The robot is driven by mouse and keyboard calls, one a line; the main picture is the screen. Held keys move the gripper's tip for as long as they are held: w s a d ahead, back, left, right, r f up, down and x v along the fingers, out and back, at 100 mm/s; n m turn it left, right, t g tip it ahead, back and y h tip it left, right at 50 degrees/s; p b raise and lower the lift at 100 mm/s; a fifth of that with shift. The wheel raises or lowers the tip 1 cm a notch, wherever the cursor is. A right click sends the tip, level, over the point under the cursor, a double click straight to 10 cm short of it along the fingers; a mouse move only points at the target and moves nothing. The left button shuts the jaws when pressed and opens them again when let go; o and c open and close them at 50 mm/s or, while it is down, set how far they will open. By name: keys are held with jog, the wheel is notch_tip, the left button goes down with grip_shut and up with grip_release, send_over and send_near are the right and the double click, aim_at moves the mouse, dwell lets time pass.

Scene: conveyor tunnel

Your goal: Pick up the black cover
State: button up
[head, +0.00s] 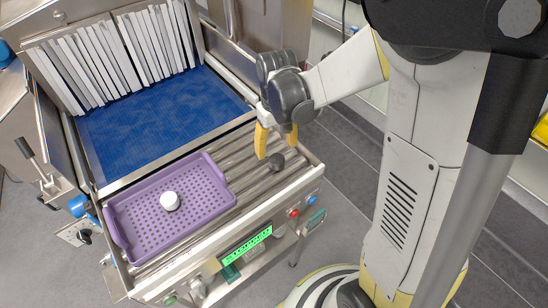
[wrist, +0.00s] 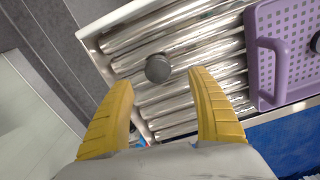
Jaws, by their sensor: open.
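The black cover (head: 276,161) is a small, round, dark grey disc lying on the metal rollers, right of the purple tray in the head view. In the wrist view the cover (wrist: 158,68) lies on the rollers, beyond and between my fingertips. My gripper (head: 275,143) has yellow fingers and is above the rollers, close to the cover. In the wrist view my gripper (wrist: 160,85) is open and empty, with a wide gap between its fingers. I see no contact between the fingers and the cover.
A purple perforated tray (head: 120,224) holds a white round object (head: 170,201) on the rollers. Behind are a blue mesh belt (head: 160,115) and white curtain strips (head: 110,55). Bare rollers surround the cover.

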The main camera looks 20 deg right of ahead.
aim_at(277, 159)
jog(key=f+b, duration=0.1)
jog(key=f, duration=0.5)
jog(key=shift+d+f, duration=0.2)
jog(key=c, duration=1.3)
